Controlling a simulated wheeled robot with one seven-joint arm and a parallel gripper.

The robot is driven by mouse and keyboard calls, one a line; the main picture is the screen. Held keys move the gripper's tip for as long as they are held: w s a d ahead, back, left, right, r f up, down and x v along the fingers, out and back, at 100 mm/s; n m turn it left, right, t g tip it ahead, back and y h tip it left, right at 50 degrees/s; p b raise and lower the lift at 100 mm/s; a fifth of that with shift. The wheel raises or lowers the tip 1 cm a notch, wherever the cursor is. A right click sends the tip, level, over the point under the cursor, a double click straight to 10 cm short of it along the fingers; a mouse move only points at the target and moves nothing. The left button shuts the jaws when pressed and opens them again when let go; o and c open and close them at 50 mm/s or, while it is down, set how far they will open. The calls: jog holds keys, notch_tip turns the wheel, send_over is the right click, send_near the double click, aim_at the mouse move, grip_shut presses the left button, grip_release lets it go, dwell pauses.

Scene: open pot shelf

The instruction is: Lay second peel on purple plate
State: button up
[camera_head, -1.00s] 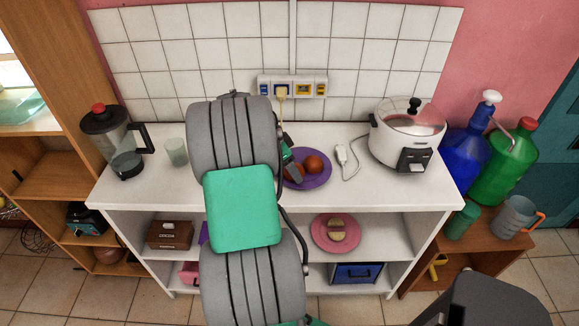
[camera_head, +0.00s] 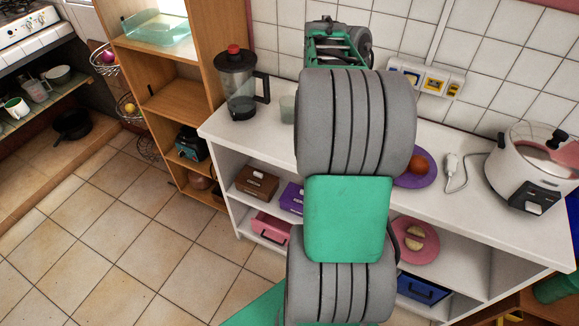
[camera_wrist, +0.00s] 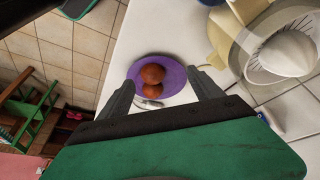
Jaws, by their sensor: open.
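The purple plate (camera_head: 427,179) lies on the white counter, partly hidden by my arm in the head view. In the wrist view the purple plate (camera_wrist: 178,77) holds two rounded orange-brown pieces, a larger one (camera_wrist: 152,73) and a smaller one (camera_wrist: 152,91); I cannot tell whether they are peels. My gripper (camera_wrist: 161,79) is open and empty, its fingers appearing on either side of the plate in the picture, apart from it. The head view hides my gripper behind my arm. A pink plate (camera_head: 402,250) on the shelf below holds two pale cut pieces (camera_head: 415,238).
A blender (camera_head: 238,90) and a cup (camera_head: 287,108) stand left on the counter, a rice cooker (camera_head: 535,170) at right. Floor at left is clear.

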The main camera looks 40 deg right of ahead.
jog(key=w+a+n+t, duration=0.1)
jog(key=w+a+n, duration=0.15)
jog(key=a, duration=0.35)
jog(key=w+a+r+n+t, duration=0.1)
jog(key=w+a+n, duration=0.1)
jog(key=a+n, duration=0.3)
jog(key=w+a+n+t, duration=0.1)
jog(key=w+a+n, duration=0.2)
jog(key=a, duration=0.4)
jog(key=s+a+f+n+t+y, duration=0.1)
jog(key=s+a+n+y, duration=0.1)
jog(key=a+n, duration=0.4)
jog(key=s+a+f+n+t+y, duration=0.1)
jog(key=a+n, duration=0.5)
jog(key=a, duration=0.9)
jog(key=shift+s+f+y, duration=0.4)
jog(key=shift+s+f, duration=0.35)
jog(key=shift+s, duration=0.15)
jog(key=shift+a, duration=0.15)
